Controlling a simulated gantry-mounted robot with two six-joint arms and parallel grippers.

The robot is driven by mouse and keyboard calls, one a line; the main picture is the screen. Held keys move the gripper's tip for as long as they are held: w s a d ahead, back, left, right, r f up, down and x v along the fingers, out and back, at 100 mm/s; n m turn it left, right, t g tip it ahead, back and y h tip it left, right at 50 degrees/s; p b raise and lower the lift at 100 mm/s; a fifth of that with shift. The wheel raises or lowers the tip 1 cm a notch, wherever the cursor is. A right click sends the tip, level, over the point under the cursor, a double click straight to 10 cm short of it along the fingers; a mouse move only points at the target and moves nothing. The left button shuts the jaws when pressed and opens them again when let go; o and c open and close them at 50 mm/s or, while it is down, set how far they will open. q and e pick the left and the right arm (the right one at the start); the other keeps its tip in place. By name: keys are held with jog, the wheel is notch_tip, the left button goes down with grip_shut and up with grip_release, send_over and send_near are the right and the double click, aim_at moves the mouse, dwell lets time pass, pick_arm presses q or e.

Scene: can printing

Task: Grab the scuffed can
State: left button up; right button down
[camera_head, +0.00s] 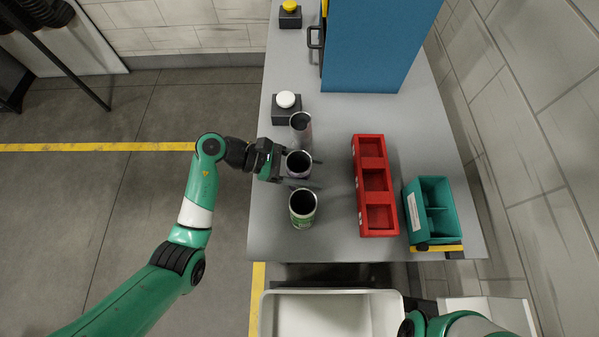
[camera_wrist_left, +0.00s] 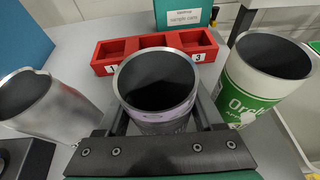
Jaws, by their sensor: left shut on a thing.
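Three open-topped cans stand in a row on the grey table (camera_head: 335,235). A white and green can (camera_head: 302,216) stands in front, at the right of the wrist view (camera_wrist_left: 245,95). I cannot make out clear scuffs. My right gripper is not in view.
A red three-slot tray (camera_head: 356,190) lies right of the cans, with a teal bin (camera_head: 411,215) beyond it. A blue cabinet (camera_head: 370,45) and a white-button box (camera_head: 287,115) stand farther back. A white tub (camera_head: 330,294) is below the front edge.

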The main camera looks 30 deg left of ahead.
pick_arm(q)
notch_tip(320, 180, up, 10)
jog(key=p, duration=0.2)
jog(key=shift+p, duration=0.35)
